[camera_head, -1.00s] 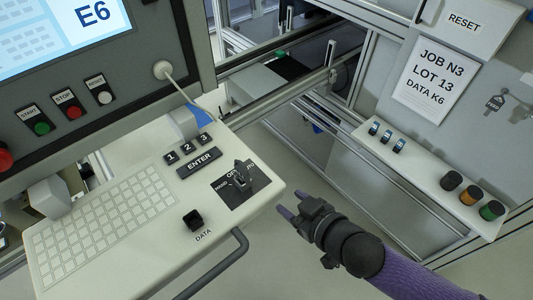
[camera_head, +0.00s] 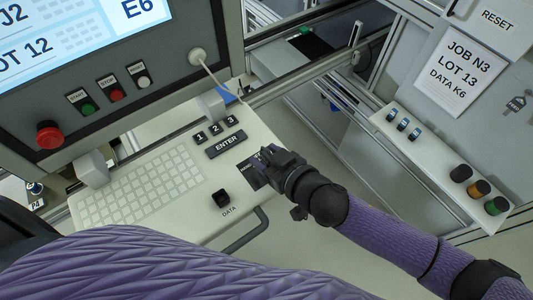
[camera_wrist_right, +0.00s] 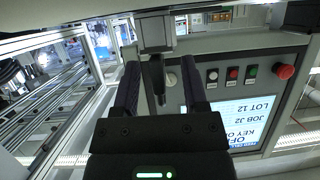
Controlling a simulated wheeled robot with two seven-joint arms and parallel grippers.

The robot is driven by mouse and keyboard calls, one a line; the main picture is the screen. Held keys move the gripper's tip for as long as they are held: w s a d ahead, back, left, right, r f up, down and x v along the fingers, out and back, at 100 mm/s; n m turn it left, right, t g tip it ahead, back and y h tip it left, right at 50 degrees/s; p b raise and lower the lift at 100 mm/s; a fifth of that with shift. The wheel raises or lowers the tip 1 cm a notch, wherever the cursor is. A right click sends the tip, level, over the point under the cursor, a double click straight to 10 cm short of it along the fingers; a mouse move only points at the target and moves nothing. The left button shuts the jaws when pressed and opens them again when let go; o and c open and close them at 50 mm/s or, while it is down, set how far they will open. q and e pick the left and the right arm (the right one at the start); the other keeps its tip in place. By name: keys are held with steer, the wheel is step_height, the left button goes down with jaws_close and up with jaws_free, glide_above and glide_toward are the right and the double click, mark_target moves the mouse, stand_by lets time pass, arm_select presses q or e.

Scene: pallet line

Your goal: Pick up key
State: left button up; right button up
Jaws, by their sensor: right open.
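The key (camera_wrist_right: 157,78) is dark and stands in the switch on the keyboard shelf; in the right wrist view it sits between my fingers with gaps on both sides. In the head view the black switch plate (camera_head: 249,176) is mostly covered by my right gripper (camera_head: 264,158), which hides the key there. My right gripper also shows in the wrist view (camera_wrist_right: 160,88), open, with its fingers on either side of the key. My purple left arm crosses the bottom of the head view; its gripper is outside the picture.
The keyboard shelf (camera_head: 185,228) carries number buttons, an ENTER key (camera_head: 226,144) and a black DATA knob (camera_head: 221,197). A handle bar (camera_head: 245,235) runs along its front edge. A red emergency button (camera_head: 49,134) is at left.

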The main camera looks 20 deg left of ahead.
steer(key=shift+w+a+f, duration=0.1)
steer(key=shift+w+a, duration=0.05)
steer(key=shift+a, duration=0.05)
jaws_close()
steer(key=shift+d, duration=0.1)
step_height(320, 180, up, 10)
steer(key=shift+r+p, duration=0.1)
steer(key=shift+p, duration=0.55)
